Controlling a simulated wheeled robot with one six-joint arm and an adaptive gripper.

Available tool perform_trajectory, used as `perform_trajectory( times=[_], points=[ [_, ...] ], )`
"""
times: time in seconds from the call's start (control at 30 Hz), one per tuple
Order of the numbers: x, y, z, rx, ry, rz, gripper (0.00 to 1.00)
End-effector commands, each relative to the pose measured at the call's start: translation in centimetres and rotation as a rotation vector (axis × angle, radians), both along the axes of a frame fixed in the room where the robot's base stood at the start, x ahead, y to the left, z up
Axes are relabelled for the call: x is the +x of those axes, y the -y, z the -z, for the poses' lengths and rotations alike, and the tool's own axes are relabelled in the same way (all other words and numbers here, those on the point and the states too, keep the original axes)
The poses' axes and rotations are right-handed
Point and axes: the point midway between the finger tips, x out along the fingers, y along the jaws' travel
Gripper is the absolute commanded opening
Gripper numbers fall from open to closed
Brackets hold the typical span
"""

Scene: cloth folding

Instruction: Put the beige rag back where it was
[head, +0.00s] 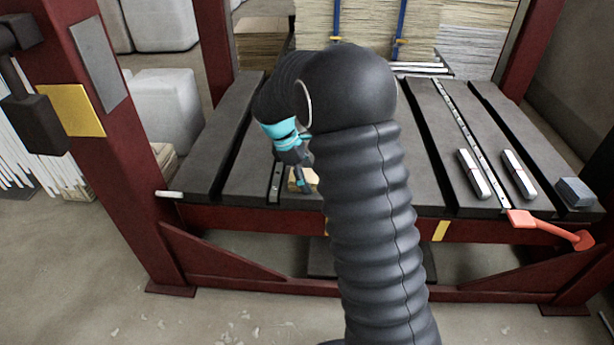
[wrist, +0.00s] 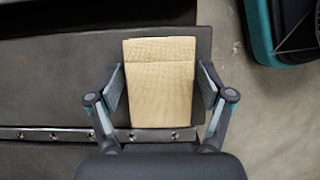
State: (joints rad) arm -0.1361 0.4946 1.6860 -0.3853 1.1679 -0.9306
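The beige rag (wrist: 160,90) looks folded into a rectangle, with a fold line across its upper part. In the wrist view it lies on a dark grey slab (wrist: 60,85) near the slab's right end. My gripper (wrist: 161,88) is open, with one finger on each side of the rag and small gaps visible. In the head view my gripper (head: 304,188) points down at the front of the press bed, beside a small visible part of the rag (head: 303,179). My arm hides the rest of the rag there.
Dark slabs (head: 415,170) with metal strips form the bed. Two silver bars (head: 472,174) and a grey block (head: 575,192) lie on the right, by an orange-red lever (head: 540,226). A red post (head: 105,130) stands left. A white rod (head: 169,194) sticks out at the left front edge.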

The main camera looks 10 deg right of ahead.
Motion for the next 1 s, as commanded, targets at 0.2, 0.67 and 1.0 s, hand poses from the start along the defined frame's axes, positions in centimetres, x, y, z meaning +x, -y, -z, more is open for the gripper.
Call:
perform_trajectory(
  times=[0.2,0.67,1.0],
  points=[
    [0.0,0.0,0.0,0.0,0.0,0.0,0.89],
    [0.6,-1.6,-4.5,0.001,0.004,-0.002,0.89],
    [1.3,-3.8,-10.0,0.0,0.003,-0.002,0.89]
  ],
)
